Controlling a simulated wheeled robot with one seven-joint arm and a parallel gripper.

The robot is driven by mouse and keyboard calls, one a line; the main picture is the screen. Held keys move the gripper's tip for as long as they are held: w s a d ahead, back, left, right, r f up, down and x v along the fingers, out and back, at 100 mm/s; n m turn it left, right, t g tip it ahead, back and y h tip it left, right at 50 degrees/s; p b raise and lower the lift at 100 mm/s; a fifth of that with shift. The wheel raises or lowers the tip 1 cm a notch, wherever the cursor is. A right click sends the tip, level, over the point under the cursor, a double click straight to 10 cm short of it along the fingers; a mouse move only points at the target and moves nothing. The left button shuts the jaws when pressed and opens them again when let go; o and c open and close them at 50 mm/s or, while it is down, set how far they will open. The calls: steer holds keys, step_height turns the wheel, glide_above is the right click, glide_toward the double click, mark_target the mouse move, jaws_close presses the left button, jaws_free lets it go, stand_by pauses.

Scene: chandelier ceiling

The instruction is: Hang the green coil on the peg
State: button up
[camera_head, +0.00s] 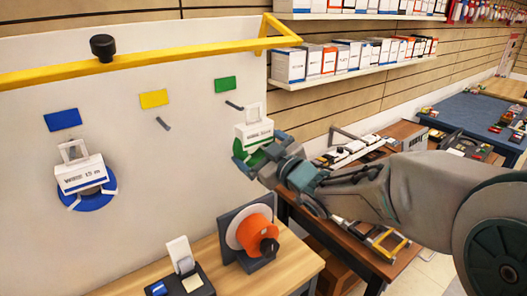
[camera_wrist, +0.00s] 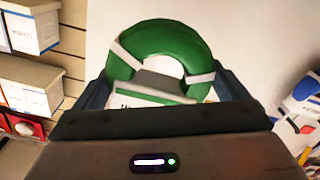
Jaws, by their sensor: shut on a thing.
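My gripper (camera_head: 268,153) is shut on the green coil (camera_head: 246,160), which has a white label card, in front of the white board's right side. In the wrist view the green coil (camera_wrist: 165,36) rises above the jaws as an arch with white bands; its lower part is hidden. Another peg (camera_head: 163,124), empty, is below a yellow card (camera_head: 153,99).
A blue coil (camera_head: 90,200) with a label hangs on the board below a blue card (camera_head: 62,120). A yellow rail (camera_head: 180,57) crosses the board's top. On the wooden bench below stand an orange spool (camera_head: 258,234) and a small dark holder (camera_head: 186,282). Shelves of boxes (camera_head: 340,60) are at right.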

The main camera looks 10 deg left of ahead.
steer(key=shift+x, duration=2.05)
steer(key=shift+w+a+f+b, duration=0.2)
steer(key=shift+w+a+f, duration=0.15)
steer(key=shift+w+a, duration=0.5)
steer(key=shift+w+a+f+b, duration=0.2)
steer(key=shift+w+a+f, duration=0.15)
steer(key=shift+w+a, duration=0.5)
steer(key=shift+s+a, duration=0.1)
steer(key=o, duration=0.8)
steer(key=shift+o, duration=0.2)
